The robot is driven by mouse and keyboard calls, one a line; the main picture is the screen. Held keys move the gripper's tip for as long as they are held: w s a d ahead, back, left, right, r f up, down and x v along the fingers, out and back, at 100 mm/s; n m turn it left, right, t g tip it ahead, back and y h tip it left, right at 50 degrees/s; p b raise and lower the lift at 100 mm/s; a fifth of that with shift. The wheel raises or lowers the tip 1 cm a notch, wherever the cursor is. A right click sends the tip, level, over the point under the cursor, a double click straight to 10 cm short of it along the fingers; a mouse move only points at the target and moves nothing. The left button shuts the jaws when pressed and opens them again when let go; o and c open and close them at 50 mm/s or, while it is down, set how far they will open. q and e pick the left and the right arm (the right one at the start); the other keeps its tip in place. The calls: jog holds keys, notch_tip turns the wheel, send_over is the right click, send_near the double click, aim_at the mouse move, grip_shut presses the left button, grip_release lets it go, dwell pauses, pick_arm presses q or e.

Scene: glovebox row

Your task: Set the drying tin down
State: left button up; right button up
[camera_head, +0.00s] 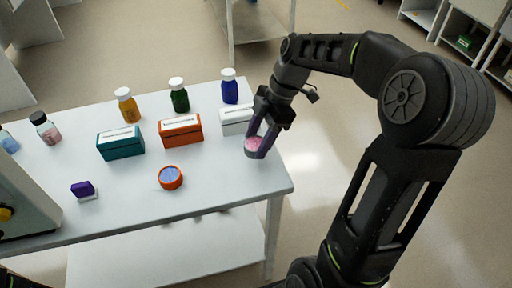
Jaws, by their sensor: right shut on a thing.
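My right gripper (256,149) is above the right part of the white table (225,190). It is shut on a small round tin with pink contents (254,142), which I take to be the drying tin. The fingers hide much of the tin's side. I cannot tell from this view whether its bottom touches the table. A second round tin, orange with blue contents (171,178), sits on the table to the left of the gripper. My left gripper is not in view.
A white box (235,121) stands just behind the gripper, with orange (181,130) and teal (120,143) boxes to its left. Several capped bottles stand behind them. A purple item (83,189) lies front left. The table's front right is clear.

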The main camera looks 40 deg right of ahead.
jog(key=shift+f, duration=1.85)
jog(key=shift+f, duration=0.1)
jog(key=o, duration=1.4)
jog(key=v, duration=1.2)
